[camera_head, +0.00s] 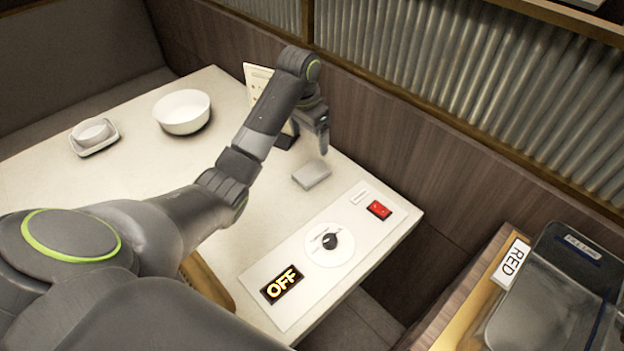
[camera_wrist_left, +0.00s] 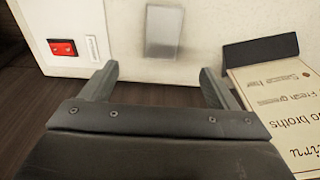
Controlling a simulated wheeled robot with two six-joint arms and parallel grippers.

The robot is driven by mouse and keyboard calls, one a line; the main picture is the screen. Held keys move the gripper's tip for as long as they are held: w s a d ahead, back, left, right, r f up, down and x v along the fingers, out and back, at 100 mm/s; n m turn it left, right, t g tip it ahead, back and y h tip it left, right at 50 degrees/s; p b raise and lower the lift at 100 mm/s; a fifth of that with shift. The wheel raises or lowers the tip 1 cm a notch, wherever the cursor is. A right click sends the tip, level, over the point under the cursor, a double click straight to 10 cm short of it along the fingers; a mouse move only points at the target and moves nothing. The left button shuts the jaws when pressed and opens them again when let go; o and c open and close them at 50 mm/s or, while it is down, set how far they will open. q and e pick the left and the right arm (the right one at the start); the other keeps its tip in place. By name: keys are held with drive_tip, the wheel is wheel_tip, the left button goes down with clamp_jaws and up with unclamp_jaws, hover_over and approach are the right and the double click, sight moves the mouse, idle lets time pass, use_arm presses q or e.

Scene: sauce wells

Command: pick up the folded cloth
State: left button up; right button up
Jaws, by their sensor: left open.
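The folded cloth looks like a small flat grey rectangle (camera_head: 311,174) on the white table, just left of the control panel's far end. It also shows in the left wrist view (camera_wrist_left: 164,31), ahead of the fingers. My left gripper (camera_head: 325,143) hangs above and beyond the cloth in the head view. In the left wrist view its two fingers (camera_wrist_left: 158,88) are spread wide with nothing between them. The cloth is apart from both fingers. My right gripper is in neither view.
A panel with a dial (camera_head: 330,241), a red switch (camera_head: 379,209) and an OFF display (camera_head: 282,284) lies right of the cloth. A menu card (camera_wrist_left: 285,100) stands close to the left gripper. A bowl (camera_head: 182,112) and a small dish (camera_head: 93,133) stand farther left. A wall backs the table.

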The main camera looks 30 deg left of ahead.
use_arm(q)
drive_tip(key=b, duration=0.4)
approach(312, 171)
drive_tip(key=f, duration=0.3)
drive_tip(key=shift+w+d+f+p, duration=0.1)
drive_tip(key=shift+w+d+p, duration=0.15)
drive_tip(key=shift+w+p, duration=0.05)
wheel_tip(312, 171, down, 5)
drive_tip(key=shift+w+a+r, duration=0.1)
drive_tip(key=shift+a+r, duration=0.05)
drive_tip(key=shift+w+f, duration=0.1)
drive_tip(key=shift+f, duration=0.45)
drive_tip(key=c, duration=1.1)
drive_tip(key=shift+o, duration=0.2)
wheel_tip(312, 171, up, 9)
drive_tip(key=shift+f, duration=0.1)
drive_tip(key=shift+r, duration=0.65)
